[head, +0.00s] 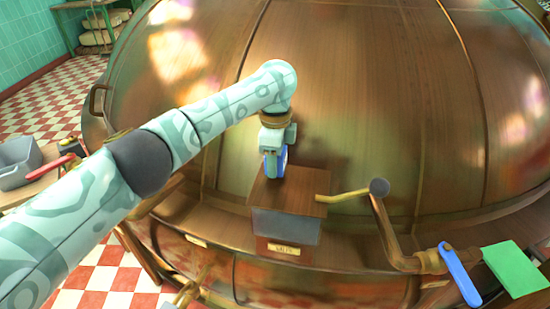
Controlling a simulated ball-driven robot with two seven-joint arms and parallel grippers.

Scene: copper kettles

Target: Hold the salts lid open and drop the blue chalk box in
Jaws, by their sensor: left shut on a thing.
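The salts box (285,225) stands against the large copper kettle in the middle of the head view, with a label low on its front. Its brown top (295,198) shows, and a grey panel covers part of the front; I cannot tell how far the lid is open. My left gripper (276,158) points down over the back of the box top. It is shut on a blue thing, seemingly the blue chalk box (271,170), which is mostly hidden by the gripper. I cannot tell whether it touches the box top. My right gripper is not in view.
A yellow bar (343,195) sticks out right of the box towards a dark knob (379,187) on a copper pipe (388,225). A blue lever (459,274) and a green panel (516,268) lie at the lower right. A grey tub (17,165) stands far left.

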